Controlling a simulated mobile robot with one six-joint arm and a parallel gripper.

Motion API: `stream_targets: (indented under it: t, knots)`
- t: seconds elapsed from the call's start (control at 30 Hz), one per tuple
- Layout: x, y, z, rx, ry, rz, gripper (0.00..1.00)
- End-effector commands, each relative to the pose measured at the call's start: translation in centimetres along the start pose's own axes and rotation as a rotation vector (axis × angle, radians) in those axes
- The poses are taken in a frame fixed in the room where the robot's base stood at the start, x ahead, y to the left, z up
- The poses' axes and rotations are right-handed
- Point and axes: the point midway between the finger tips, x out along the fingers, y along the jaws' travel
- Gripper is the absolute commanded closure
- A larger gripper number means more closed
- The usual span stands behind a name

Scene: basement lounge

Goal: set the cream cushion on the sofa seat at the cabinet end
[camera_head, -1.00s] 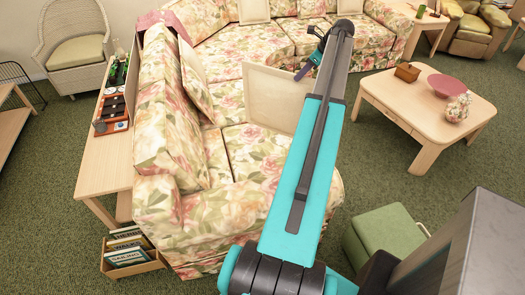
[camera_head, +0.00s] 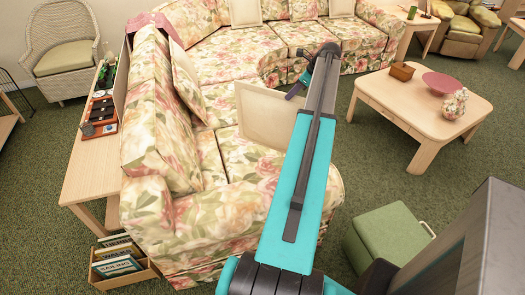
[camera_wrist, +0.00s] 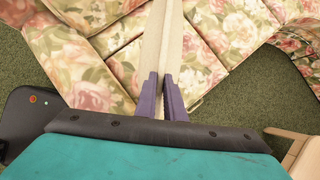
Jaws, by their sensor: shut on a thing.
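The cream cushion (camera_head: 262,115) is upright in the head view, above or at the near section of the floral sofa (camera_head: 225,215); I cannot tell whether it touches the seat. In the wrist view the cushion (camera_wrist: 166,35) shows edge-on between the purple fingers. My gripper (camera_wrist: 162,98) is shut on its edge. In the head view the gripper (camera_head: 298,88) is partly hidden by my arm. The sofa seat (camera_wrist: 120,75) lies below the cushion in the wrist view. I cannot make out a cabinet.
More cream cushions (camera_head: 245,12) stand on the far section. A coffee table (camera_head: 425,110) and green stool (camera_head: 388,235) are at right. A console table (camera_head: 90,165) and record crate (camera_head: 122,268) are at left. Carpet lies between sofa and coffee table.

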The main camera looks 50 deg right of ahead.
Motion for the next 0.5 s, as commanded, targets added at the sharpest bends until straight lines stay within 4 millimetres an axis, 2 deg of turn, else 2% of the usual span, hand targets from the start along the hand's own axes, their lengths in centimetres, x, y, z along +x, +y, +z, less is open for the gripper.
stream_targets:
  t: [0.27,0.5]
  knots:
    - [0.8,0.1,-0.4,0.0,-0.001,0.002,1.0]
    - [3.6,0.1,-2.1,0.0,-0.001,0.003,1.0]
